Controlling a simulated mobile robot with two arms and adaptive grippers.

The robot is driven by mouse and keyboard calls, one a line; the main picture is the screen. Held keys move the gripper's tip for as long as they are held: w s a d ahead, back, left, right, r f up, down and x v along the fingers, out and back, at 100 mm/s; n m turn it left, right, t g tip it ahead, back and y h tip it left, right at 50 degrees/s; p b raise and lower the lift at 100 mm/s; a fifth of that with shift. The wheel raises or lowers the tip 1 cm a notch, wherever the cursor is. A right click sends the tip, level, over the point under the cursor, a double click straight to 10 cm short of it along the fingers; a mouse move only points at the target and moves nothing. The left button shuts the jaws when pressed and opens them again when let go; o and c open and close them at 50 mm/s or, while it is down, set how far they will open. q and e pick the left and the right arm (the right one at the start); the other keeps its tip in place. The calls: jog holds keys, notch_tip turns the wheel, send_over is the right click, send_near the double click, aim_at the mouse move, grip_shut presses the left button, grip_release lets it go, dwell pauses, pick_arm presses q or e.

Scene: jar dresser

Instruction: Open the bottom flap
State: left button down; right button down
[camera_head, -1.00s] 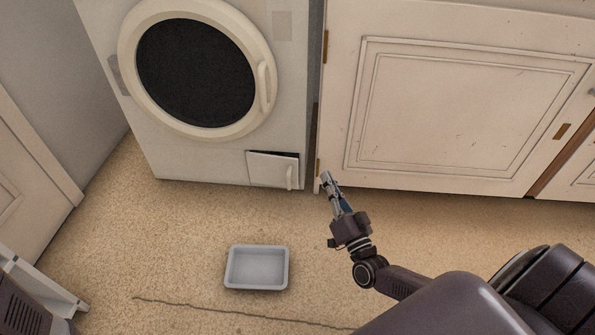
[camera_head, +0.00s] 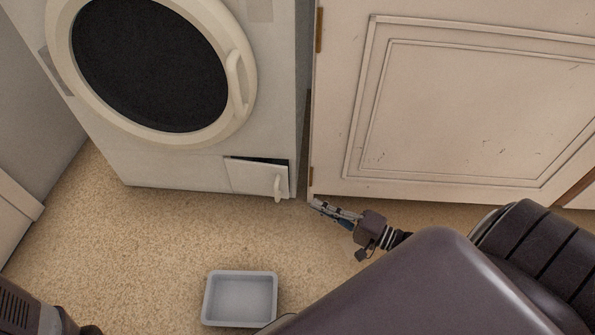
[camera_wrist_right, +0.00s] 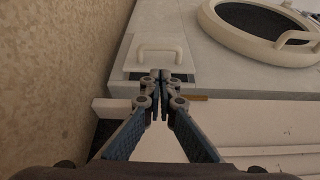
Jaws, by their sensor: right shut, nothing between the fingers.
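The bottom flap (camera_head: 256,177) is a small cream panel low on the white washing machine's front, with a vertical handle (camera_head: 278,188) at its right side. A dark gap shows along its top edge, so it stands slightly ajar. In the right wrist view the flap (camera_wrist_right: 133,60) and its handle (camera_wrist_right: 158,47) lie just ahead of the fingertips. My right gripper (camera_head: 315,204) is shut and empty, to the right of the handle and apart from it in the head view; it also shows in the wrist view (camera_wrist_right: 158,76). The left gripper's fingers are not visible.
The washing machine (camera_head: 200,170) has a round dark door (camera_head: 150,64) above the flap. A cream cabinet (camera_head: 334,120) stands close on the right. A grey tray (camera_head: 241,298) lies on the speckled floor (camera_head: 150,240).

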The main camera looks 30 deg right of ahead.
jog(key=b+x, duration=0.4)
jog(key=x, duration=0.5)
jog(key=shift+w+a+b, duration=0.2)
jog(key=shift+w+b, duration=0.15)
jog(key=shift+r, duration=0.2)
